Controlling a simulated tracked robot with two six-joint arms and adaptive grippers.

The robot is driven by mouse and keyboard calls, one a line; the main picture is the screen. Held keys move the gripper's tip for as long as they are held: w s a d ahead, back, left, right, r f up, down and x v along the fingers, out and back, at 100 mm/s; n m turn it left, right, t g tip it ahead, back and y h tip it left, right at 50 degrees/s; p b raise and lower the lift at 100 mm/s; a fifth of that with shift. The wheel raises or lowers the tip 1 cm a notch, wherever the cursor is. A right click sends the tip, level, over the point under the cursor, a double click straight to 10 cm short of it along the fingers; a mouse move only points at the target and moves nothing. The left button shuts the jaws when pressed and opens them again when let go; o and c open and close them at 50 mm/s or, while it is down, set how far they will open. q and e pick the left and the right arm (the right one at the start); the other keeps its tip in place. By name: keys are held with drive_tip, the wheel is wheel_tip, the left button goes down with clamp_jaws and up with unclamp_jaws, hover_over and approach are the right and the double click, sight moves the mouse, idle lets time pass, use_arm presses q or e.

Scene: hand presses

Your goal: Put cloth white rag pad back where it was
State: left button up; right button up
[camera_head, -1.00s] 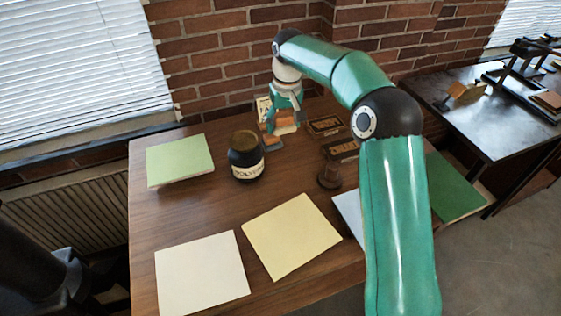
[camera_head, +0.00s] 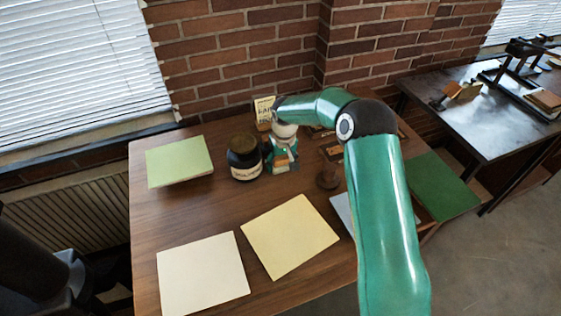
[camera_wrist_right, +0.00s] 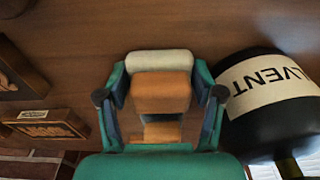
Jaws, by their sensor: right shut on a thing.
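The white rag pad (camera_wrist_right: 160,62) shows in the right wrist view as a rounded white end on an orange-tan block (camera_wrist_right: 162,92). My right gripper (camera_head: 282,163) is shut on this block, with one finger on each side in the right wrist view (camera_wrist_right: 160,98). In the head view it is over the back middle of the wooden table (camera_head: 200,212), just right of the black solvent jar (camera_head: 244,158). I cannot tell whether the pad touches the table. My left gripper is not in view.
A small sign (camera_head: 264,110) stands behind the gripper. A dark round-based stamp (camera_head: 328,176) and dark lettered blocks (camera_wrist_right: 47,124) are nearby. Green (camera_head: 180,161), yellow (camera_head: 290,236) and cream (camera_head: 203,274) sheets lie on the table. Bare wood separates the jar from the front sheets.

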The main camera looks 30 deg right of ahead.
sight(283, 167)
drive_tip(key=o, duration=1.1)
drive_tip(key=shift+r, duration=0.35)
wheel_tip(283, 167, up, 11)
drive_tip(key=s+b, duration=0.1)
drive_tip(key=b, duration=0.1)
drive_tip(key=shift+s+r, duration=0.15)
drive_tip(key=shift+s, duration=0.05)
drive_tip(key=shift+a, duration=0.1)
